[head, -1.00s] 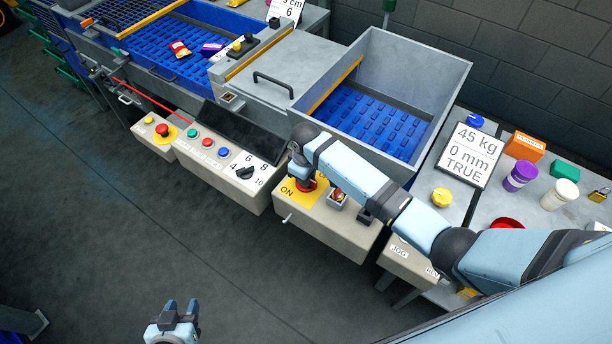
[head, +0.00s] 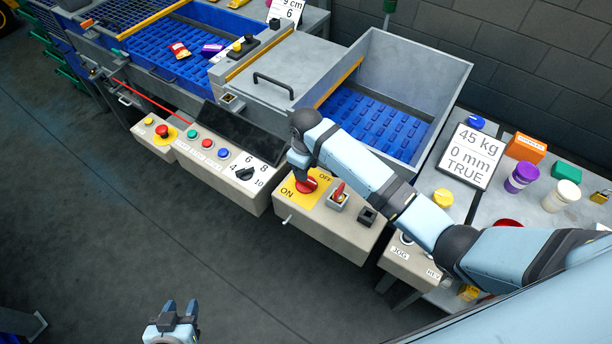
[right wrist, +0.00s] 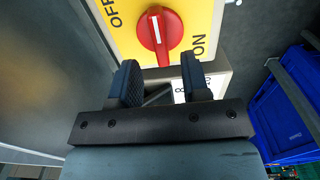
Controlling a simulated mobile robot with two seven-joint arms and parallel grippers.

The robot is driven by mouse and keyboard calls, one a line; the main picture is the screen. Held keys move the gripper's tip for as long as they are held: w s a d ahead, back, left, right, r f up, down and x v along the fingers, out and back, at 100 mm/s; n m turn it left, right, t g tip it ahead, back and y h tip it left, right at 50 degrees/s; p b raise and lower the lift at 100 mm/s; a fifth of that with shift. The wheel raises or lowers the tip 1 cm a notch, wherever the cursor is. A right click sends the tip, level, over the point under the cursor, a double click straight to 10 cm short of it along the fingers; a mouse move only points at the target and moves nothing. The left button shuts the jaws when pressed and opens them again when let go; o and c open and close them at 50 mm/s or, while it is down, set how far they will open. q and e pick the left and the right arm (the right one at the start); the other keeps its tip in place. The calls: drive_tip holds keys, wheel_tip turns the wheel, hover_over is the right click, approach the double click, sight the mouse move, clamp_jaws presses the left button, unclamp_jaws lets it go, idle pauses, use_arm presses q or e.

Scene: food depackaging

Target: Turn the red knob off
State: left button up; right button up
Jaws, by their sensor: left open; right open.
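The red knob (head: 308,185) is a round rotary switch on a yellow plate (head: 300,198) marked ON and OFF, on the front of a beige box. In the right wrist view the red knob (right wrist: 161,31) has its raised handle and white mark close to upright in the picture, between OFF at upper left and ON at lower right. My right gripper (right wrist: 160,66) is open and empty; its fingers stand either side of the knob's line, apparently short of it. In the head view my right wrist partly covers the knob. My left gripper (head: 180,310) is open and empty, low over the floor.
A red toggle switch (head: 339,191) and a dark square socket (head: 368,214) sit right of the knob. A button panel with a black dial (head: 245,173) is left. A blue-floored bin (head: 375,125) stands behind. The floor in front is clear.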

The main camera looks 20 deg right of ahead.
wheel_tip(320, 180, up, 9)
drive_tip(key=shift+b, duration=0.45)
drive_tip(key=shift+s, duration=0.1)
